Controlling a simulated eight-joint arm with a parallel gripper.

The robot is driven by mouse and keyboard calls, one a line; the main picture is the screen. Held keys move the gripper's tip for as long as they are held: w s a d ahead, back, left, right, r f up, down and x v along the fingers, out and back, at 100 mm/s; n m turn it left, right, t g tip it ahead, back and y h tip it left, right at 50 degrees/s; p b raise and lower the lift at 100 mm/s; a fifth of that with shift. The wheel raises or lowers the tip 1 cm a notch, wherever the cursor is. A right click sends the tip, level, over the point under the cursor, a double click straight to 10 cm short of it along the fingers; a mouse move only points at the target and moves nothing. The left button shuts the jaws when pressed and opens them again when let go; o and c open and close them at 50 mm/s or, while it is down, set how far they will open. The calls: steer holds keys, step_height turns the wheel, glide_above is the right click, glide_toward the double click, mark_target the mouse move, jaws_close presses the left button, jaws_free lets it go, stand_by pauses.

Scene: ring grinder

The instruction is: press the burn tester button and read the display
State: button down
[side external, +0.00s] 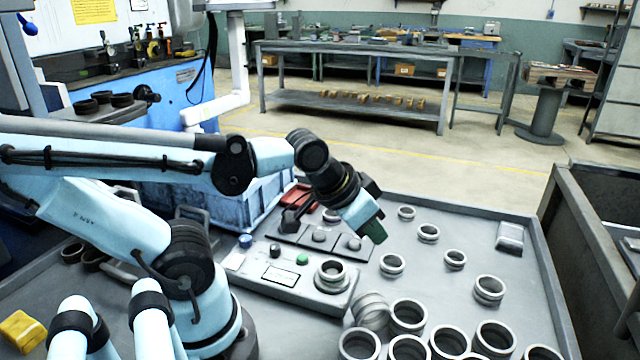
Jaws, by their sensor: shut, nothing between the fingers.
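A low grey box that looks like the burn tester (300,277) lies on the table in front of my arm. Its top has a green button (302,259), a black knob, a blue knob and a small white display (281,276). The display is too small to read. A metal ring (331,271) sits on the box's right end. My gripper (375,235) is shut and empty, pointing down and right. In the picture it is above and right of the green button, apart from it. Its height above the table is hard to tell.
Several loose metal rings (407,317) cover the table's front and right. Dark square plates with pucks (320,238) lie behind the box. A blue crate (225,205) stands at the back left, a small grey block (510,237) at the right. The table has a raised rim (548,262).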

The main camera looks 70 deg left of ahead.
steer(key=r+n+g+h, duration=0.1)
steer(key=n+h, duration=0.1)
steer(key=h, duration=0.2)
glide_above(300, 256)
stand_by(0.6)
steer(key=shift+f, duration=0.1)
steer(key=shift+f, duration=4.25)
steer(key=shift+f, duration=0.1)
steer(key=shift+f, duration=0.35)
